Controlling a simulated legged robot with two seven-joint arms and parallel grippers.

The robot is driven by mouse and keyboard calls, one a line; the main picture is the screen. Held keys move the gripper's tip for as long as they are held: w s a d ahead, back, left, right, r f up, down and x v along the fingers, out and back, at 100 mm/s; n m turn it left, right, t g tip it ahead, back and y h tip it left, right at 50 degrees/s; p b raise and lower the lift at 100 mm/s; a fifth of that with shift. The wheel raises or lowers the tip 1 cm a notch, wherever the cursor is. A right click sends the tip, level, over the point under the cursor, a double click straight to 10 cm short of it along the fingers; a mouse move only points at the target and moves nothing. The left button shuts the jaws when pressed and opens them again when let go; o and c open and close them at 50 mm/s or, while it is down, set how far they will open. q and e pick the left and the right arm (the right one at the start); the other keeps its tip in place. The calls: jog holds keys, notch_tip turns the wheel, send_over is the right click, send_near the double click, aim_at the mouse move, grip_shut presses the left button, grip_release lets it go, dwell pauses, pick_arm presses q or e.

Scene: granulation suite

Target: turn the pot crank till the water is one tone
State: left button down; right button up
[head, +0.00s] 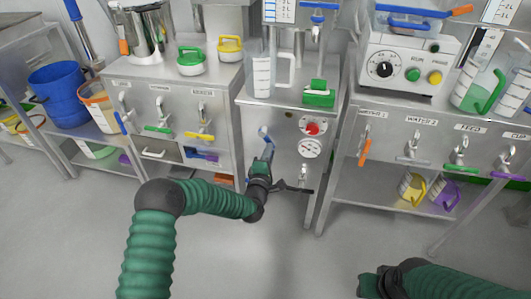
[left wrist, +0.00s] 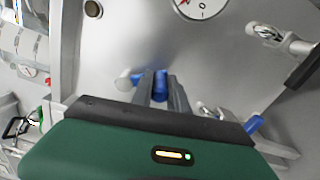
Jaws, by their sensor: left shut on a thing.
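A blue-handled crank (head: 265,138) sticks out from the front panel of the middle steel cabinet (head: 285,175). My left gripper (head: 264,155) is at that panel. In the left wrist view its two dark fingers (left wrist: 161,90) are closed around the blue crank handle (left wrist: 160,84), one on each side. The pot's inside and its water do not show clearly, so I cannot tell the water's tone. My right gripper (head: 372,284) is low at the bottom right, away from the cabinets; its fingers are not clear.
A red knob (head: 312,129) and a round gauge (head: 310,148) sit right of the crank, with a small tap (head: 303,173) below. A clear jug (head: 264,77) and a green block (head: 319,94) stand on top. Labelled taps line both neighbouring benches. The floor in front is clear.

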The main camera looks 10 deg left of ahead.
pick_arm(q)
jog(key=shift+s+d+r+n, duration=0.1)
jog(key=shift+d+r+n, duration=0.2)
jog(key=shift+n, duration=0.5)
jog(key=shift+d+r+n, duration=0.15)
jog(key=shift+d+n, duration=0.25)
jog(key=shift+n, duration=0.4)
jog(key=c, duration=1.3)
grip_release()
jog(key=shift+r, duration=0.15)
jog(key=s+p, duration=0.2)
jog(key=s, duration=0.3)
jog(key=s+p, duration=0.2)
jog(key=s, duration=0.4)
jog(key=s+p, duration=0.2)
jog(key=s, duration=0.3)
jog(key=shift+s+a, duration=0.35)
